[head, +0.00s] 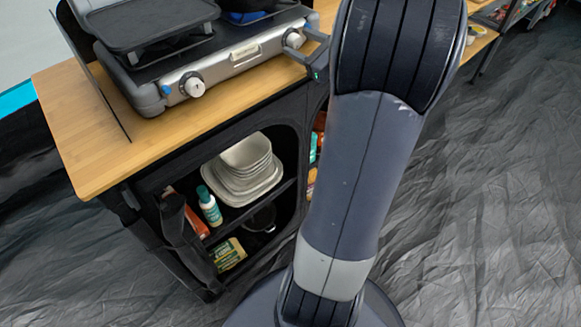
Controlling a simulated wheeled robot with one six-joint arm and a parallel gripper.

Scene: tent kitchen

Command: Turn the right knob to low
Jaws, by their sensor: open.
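The grey camping stove (222,60) stands on the wooden counter, with its front panel facing me. Its left knob (195,87) is white and in plain view. The right end of the panel, with a grey, round, knob-like part (293,39), is where my gripper (297,46) is. My gripper is open, with its dark fingers close at this part. I cannot tell whether they touch it. My arm covers the area to the right, and the right knob's pointer and setting cannot be read.
The wooden counter (95,150) has a bare left end and front strip. Below it, an open black shelf holds stacked white bowls (246,160), a bottle (209,206) and boxes. A dark griddle (150,22) lies on the stove. Crinkled dark floor is free at right.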

